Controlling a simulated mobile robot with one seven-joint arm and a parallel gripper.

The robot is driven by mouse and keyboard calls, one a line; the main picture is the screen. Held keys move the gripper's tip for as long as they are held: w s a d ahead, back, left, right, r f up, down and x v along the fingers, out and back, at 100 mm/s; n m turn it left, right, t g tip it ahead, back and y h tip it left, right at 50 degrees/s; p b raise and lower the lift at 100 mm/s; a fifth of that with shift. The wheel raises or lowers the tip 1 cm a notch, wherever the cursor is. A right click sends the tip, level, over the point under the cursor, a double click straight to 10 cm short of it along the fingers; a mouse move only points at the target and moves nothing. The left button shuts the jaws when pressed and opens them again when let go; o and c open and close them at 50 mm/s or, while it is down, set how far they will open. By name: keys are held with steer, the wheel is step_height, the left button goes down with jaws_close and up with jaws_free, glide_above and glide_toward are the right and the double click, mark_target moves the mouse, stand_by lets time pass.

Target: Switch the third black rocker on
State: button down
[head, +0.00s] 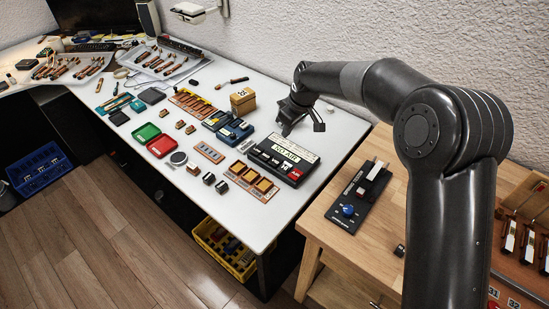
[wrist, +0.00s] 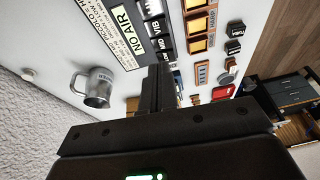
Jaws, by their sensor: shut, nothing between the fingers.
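A dark switch panel (head: 301,157) with a "NO AIR" label (head: 286,150) lies on the white table, right of centre in the head view. Its label also shows in the wrist view (wrist: 127,37). A row of rockers with black and white parts (wrist: 161,27) runs beside the label there; a red-marked one (head: 294,174) ends the row in the head view. The wrist view cuts off part of the row, and I cannot tell each rocker's position. My gripper (head: 286,130) is beyond the panel in the head view. In the wrist view its fingers (wrist: 158,75) are shut and empty, overlapping the row's end.
A metal mug (wrist: 97,88) stands near the gripper. A wooden tray with yellow compartments (head: 252,181) lies in front of the panel. A wooden box (head: 243,101) stands beyond it. A wooden bench (head: 340,240) with a blue-knobbed black unit (head: 358,197) is right of the table.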

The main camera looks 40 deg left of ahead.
steer(key=shift+s+a+f, duration=0.2)
steer(key=shift+a+f, duration=0.25)
steer(key=shift+a, duration=0.1)
glide_toward(272, 163)
steer(key=x, duration=0.5)
steer(key=shift+w+a, duration=0.1)
steer(key=shift+a, duration=0.1)
steer(key=shift+f, duration=0.75)
